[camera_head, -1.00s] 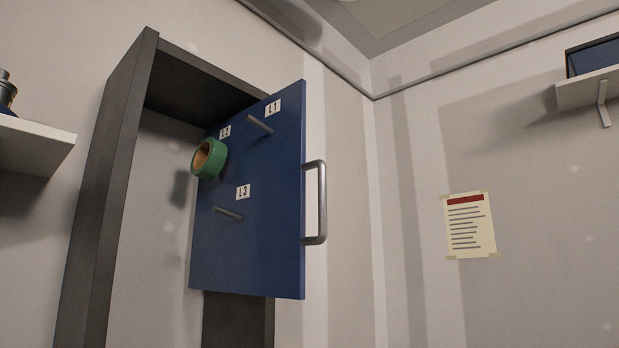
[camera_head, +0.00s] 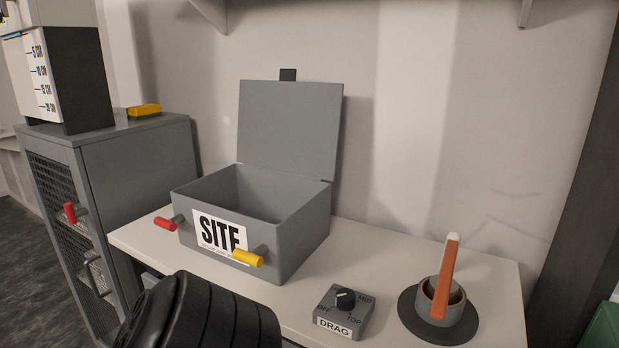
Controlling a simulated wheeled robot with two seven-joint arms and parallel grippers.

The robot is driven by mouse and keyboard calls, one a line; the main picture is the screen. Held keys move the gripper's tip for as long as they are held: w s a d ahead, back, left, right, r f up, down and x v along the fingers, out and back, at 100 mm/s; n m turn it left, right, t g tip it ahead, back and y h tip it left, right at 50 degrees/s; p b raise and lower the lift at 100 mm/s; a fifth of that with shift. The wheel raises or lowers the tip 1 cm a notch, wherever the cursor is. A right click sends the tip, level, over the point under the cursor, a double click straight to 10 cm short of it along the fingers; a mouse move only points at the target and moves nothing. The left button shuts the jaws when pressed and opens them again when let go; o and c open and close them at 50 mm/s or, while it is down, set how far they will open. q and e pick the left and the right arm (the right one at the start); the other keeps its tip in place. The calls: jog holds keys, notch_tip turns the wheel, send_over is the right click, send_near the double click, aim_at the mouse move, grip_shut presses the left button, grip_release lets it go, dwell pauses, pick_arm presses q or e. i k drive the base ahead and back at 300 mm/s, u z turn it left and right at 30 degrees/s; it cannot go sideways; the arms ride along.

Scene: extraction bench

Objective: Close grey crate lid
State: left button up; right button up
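The grey crate (camera_head: 306,232) stands on a white bench, with a "SITE" label on its front. Its lid (camera_head: 289,128) is open and stands upright at the back edge, with a dark tab at the top. The crate's inside looks empty as far as it shows. Neither of my grippers is in view.
On the white bench (camera_head: 390,247), a DRAG dial box (camera_head: 340,318) and a dark round holder (camera_head: 408,312) with an orange-handled tool (camera_head: 444,278) stand to the right. A grey cabinet (camera_head: 140,165) bearing a yellow-green sponge (camera_head: 143,111) stands left. A black ribbed part covers the bottom foreground.

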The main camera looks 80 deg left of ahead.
aim_at(286, 125)
jog(key=u, duration=2.7)
